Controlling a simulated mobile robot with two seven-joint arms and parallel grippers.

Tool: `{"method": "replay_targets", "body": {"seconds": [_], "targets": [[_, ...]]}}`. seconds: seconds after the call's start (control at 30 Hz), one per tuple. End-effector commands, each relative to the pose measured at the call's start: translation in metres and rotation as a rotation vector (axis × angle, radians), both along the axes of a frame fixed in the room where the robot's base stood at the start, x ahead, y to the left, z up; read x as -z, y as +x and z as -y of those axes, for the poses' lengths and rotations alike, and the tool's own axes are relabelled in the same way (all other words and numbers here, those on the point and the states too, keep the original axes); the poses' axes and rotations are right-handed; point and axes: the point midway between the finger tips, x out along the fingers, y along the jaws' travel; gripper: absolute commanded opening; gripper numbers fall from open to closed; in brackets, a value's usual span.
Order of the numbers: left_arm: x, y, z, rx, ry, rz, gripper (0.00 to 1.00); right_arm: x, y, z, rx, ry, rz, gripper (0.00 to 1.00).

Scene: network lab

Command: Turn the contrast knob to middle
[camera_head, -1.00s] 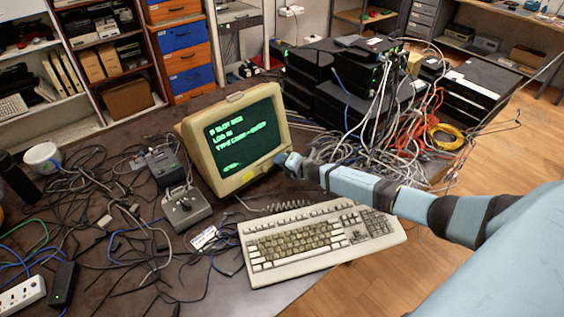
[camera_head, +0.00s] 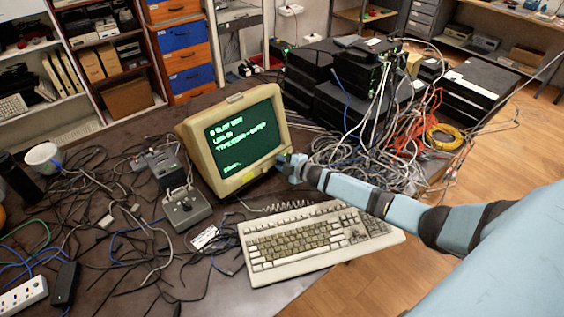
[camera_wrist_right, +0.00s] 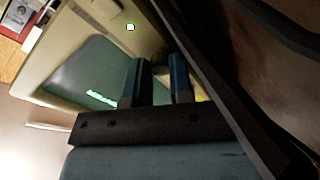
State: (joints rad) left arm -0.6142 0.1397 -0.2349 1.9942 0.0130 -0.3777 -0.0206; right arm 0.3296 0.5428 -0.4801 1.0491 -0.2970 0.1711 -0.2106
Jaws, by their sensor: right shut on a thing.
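The beige monitor (camera_head: 190,140) stands on the table with green text on its dark screen (camera_head: 243,132). My right gripper (camera_head: 283,160) is at the lower right corner of the monitor's front. In the right wrist view, its two fingers (camera_wrist_right: 158,66) reach to the monitor's front beside the screen. They are shut on a small dark thing (camera_wrist_right: 160,71), which seems to be the contrast knob. The fingers and shadow mostly hide the knob, so its setting cannot be read. My left gripper is not in view.
A beige keyboard (camera_head: 318,242) lies in front of the monitor, below my right arm. A grey joystick box (camera_head: 186,209) and tangled cables lie to the left. Stacked black network boxes (camera_head: 345,95) with many cables stand behind on the right.

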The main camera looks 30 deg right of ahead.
Motion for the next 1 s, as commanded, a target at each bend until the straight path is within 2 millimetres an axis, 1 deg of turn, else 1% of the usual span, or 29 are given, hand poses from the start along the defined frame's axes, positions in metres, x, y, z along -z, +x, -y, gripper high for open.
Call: {"method": "replay_targets", "body": {"seconds": [0.3, 0.83, 0.87, 0.9, 0.93, 0.97, 1.0], "targets": [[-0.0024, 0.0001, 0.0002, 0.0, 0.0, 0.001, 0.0, 0.0003, -0.0002, 0.0001, 0.034, 0.107, -0.017, 0.0], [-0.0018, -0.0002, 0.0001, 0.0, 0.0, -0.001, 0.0, 0.0004, -0.0001, -0.0001, 0.039, 0.127, -0.02, 0.0], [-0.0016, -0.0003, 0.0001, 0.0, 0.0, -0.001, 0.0, 0.0004, -0.0001, -0.0001, 0.039, 0.127, -0.02, 0.25], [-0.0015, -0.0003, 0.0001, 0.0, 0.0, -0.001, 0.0, 0.0004, -0.0001, -0.0001, 0.039, 0.127, -0.02, 0.35], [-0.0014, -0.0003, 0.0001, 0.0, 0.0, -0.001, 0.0, 0.0004, -0.0001, -0.0001, 0.039, 0.126, -0.019, 0.41], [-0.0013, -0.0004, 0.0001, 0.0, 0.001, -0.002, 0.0, 0.0004, -0.0001, -0.0001, 0.039, 0.126, -0.019, 0.47], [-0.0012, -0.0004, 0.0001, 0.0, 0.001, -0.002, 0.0, 0.0004, -0.0001, -0.0001, 0.039, 0.126, -0.019, 0.47]]}}
